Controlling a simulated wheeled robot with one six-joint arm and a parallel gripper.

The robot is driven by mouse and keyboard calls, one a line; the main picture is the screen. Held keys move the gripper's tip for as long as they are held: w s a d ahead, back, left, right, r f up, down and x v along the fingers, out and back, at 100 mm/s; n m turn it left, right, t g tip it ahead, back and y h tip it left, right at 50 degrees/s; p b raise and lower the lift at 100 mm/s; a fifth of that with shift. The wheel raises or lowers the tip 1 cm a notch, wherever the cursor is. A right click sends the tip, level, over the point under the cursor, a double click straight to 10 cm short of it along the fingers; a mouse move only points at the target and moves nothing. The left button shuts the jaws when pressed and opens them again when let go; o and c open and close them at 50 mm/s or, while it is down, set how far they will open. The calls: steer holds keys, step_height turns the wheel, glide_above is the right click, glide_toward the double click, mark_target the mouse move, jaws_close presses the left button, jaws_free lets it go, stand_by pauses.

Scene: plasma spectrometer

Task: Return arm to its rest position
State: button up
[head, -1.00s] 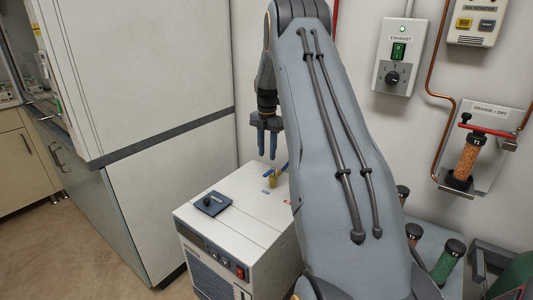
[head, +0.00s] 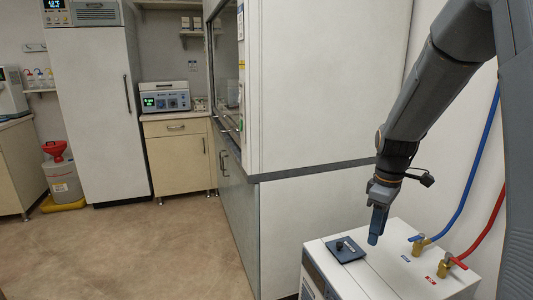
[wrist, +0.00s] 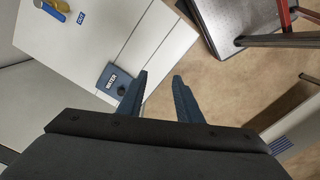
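My arm reaches in from the upper right of the head view. My gripper (head: 376,238) points down above the white box unit (head: 375,283), near its dark square water lid (head: 345,249). In the wrist view my gripper (wrist: 161,82) has its two blue fingers apart with nothing between them. The lid, labelled WATER (wrist: 116,80), lies beyond the left finger. The fingers look clear of the box top.
Brass valves with a blue hose (head: 468,185) and a red hose (head: 487,233) stand on the box, right of my gripper. A tall white cabinet (head: 315,85) rises behind it. Open floor (head: 150,240) lies to the left.

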steer(key=s+a+m, duration=0.5)
steer(key=s, duration=0.5)
steer(key=s+a+f+m, duration=0.1)
steer(key=s+a+m, duration=0.3)
steer(key=s, duration=0.6)
steer(key=shift+a+m, duration=0.4)
steer(key=shift+a, duration=0.25)
steer(key=shift+a, duration=0.2)
